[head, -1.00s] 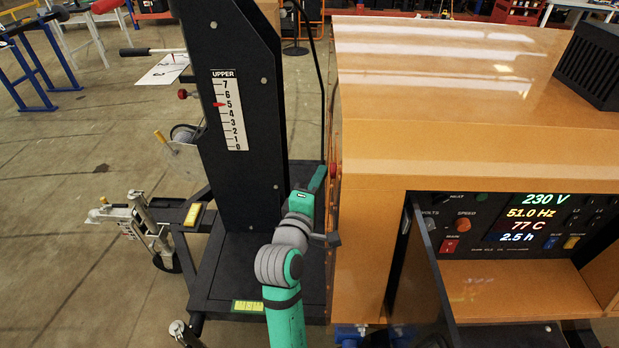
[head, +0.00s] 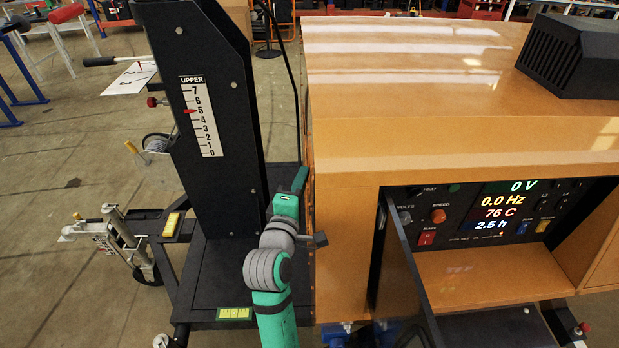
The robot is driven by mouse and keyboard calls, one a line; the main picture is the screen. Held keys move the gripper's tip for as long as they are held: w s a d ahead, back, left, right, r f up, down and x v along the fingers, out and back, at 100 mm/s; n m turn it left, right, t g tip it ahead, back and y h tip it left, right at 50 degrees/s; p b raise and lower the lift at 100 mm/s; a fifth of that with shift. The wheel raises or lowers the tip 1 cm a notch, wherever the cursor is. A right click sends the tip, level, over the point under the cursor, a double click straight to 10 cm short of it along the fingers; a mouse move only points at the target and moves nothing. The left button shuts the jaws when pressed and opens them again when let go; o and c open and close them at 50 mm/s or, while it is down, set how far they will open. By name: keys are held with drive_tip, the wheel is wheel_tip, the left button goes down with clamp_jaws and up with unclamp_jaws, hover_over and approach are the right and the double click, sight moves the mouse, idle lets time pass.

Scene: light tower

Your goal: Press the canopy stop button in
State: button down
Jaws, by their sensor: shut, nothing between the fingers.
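The orange canopy (head: 420,150) fills the right half of the head view. Its left side wall is seen almost edge-on, and I cannot make out the stop button on it now. My gripper (head: 300,180), green, is shut and empty beside the canopy's left edge, pointing away from me. I cannot tell whether its tips touch the wall. The control panel (head: 468,214) sits in the open bay on the canopy's near face. Its display (head: 502,206) reads 0 V, 0.0 Hz, 76 C and 2.5 h.
The black mast (head: 207,120) with its "UPPER" scale stands left of my arm, leaving a narrow gap to the canopy. A black vent box (head: 580,55) sits on top. Open floor lies to the left.

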drive_tip(key=shift+d, duration=0.35)
drive_tip(key=shift+a, duration=0.15)
drive_tip(key=s+a, duration=0.6)
drive_tip(key=s, duration=0.4)
drive_tip(key=shift+a, duration=0.3)
